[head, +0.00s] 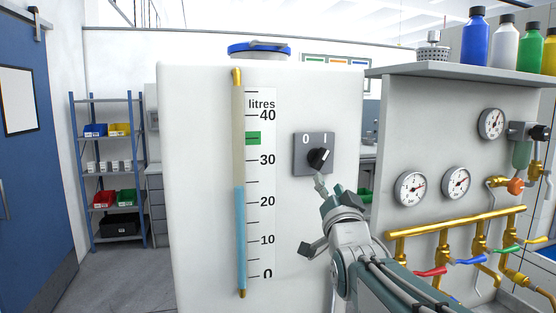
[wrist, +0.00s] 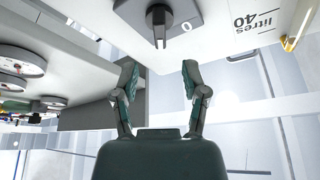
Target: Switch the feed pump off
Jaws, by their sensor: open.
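The rotary switch, a black knob (head: 319,158) on a dark grey plate (head: 300,165), is on the front of the white tank (head: 200,150), right of its scale. The plate is marked 0 at left and I at right; the knob leans up and right, towards I. The knob (wrist: 159,22) also shows at the top of the wrist view, upside down, with the 0 beside it. My gripper (wrist: 160,78) is open and empty, its fingers spread below the knob in that view and apart from it. In the head view my gripper (head: 316,214) is below the plate.
The sight tube (head: 239,230) holds blue liquid to a little above 20 litres, with a green mark (head: 253,138) near 35. At right is a panel (head: 400,130) with gauges (head: 412,188), brass pipes and coloured valve handles (head: 430,271). Shelving (head: 108,143) stands at left.

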